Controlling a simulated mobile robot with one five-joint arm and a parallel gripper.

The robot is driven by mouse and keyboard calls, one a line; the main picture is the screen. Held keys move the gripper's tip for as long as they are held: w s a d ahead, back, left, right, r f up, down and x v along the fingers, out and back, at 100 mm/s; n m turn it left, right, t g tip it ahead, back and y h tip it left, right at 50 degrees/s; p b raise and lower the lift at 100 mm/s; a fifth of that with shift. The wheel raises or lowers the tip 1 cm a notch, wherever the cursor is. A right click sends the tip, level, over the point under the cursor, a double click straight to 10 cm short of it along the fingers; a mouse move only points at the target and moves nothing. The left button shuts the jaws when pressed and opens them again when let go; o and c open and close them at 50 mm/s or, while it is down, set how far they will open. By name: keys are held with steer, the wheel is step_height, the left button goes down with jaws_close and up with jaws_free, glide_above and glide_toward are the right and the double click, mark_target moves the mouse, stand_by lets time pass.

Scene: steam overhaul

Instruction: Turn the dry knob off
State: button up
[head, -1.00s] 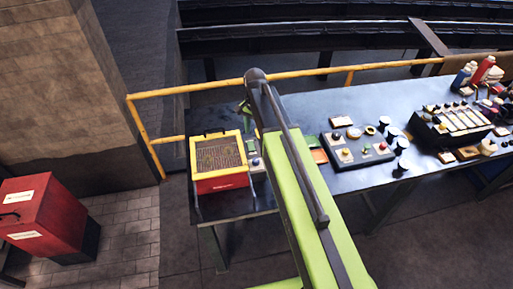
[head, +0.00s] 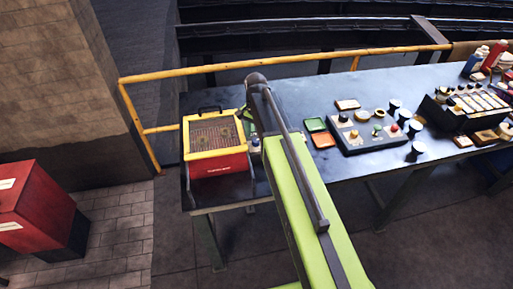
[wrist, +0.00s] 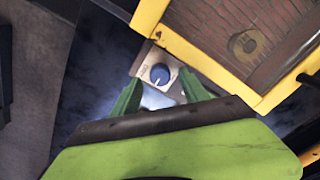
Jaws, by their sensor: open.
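The knob (wrist: 159,75) is a small blue disc with a pale pointer line, set on a light plate (wrist: 148,62) beside the yellow-framed box. The plate has lettering too small to read. In the wrist view my gripper (wrist: 160,79) has its two green fingers apart, one on each side of the knob. I cannot tell whether they touch it. In the head view the knob is not clear; my arm hides much of that spot, right of the red and yellow box (head: 218,167).
The dark workbench (head: 300,92) carries a control panel (head: 372,137) with several knobs, small orange and green trays (head: 316,125), and bottles at the far right. A yellow rail (head: 215,70) runs behind. A red bin (head: 32,205) stands at left.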

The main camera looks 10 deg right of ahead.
step_height(320, 180, down, 2)
steer(key=shift+f+b, duration=0.1)
steer(key=shift+b, duration=0.35)
jaws_close()
